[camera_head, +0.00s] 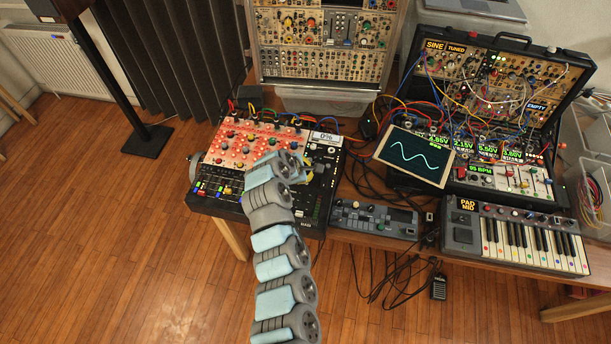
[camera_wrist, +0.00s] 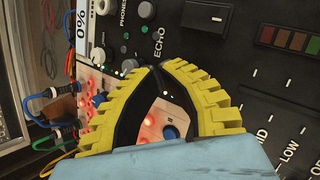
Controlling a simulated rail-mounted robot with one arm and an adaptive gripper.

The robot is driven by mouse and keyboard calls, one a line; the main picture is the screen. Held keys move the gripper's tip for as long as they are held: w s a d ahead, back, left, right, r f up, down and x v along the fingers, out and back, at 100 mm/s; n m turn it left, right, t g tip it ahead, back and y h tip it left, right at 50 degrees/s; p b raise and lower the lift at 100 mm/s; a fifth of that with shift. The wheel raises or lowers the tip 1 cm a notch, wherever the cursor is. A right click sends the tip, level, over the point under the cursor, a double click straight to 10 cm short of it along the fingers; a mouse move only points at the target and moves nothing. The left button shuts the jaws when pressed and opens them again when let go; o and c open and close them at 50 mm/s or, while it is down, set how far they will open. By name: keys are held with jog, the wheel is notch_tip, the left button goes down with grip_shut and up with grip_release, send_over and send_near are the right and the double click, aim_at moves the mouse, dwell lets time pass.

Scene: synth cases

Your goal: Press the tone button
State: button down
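My gripper (camera_wrist: 156,70) shows in the wrist view with two yellow ribbed fingers lined in black. The fingertips meet, and nothing is held between them. In the head view my gripper (camera_head: 306,174) hangs over the right part of the red-and-black mixer unit, partly hidden by my arm. The mixer (camera_head: 225,172) has a lit red panel with knobs on the left and a black panel on the right. In the wrist view its black panel (camera_wrist: 235,62) carries the labels ECHO and PHONES. I cannot make out a button labelled tone.
A white 0% display (camera_head: 326,137) sits at the mixer's upper right. Cables rise behind it. A tilted screen with a sine wave (camera_head: 414,157), a small grey device (camera_head: 374,218), a keyboard (camera_head: 515,237) and an open synth case (camera_head: 500,90) stand to the right.

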jog(key=shift+r+p, duration=0.4)
jog(key=shift+r, duration=0.1)
notch_tip(320, 180, up, 6)
jog(key=p, duration=0.4)
dwell(0.4)
dwell(0.4)
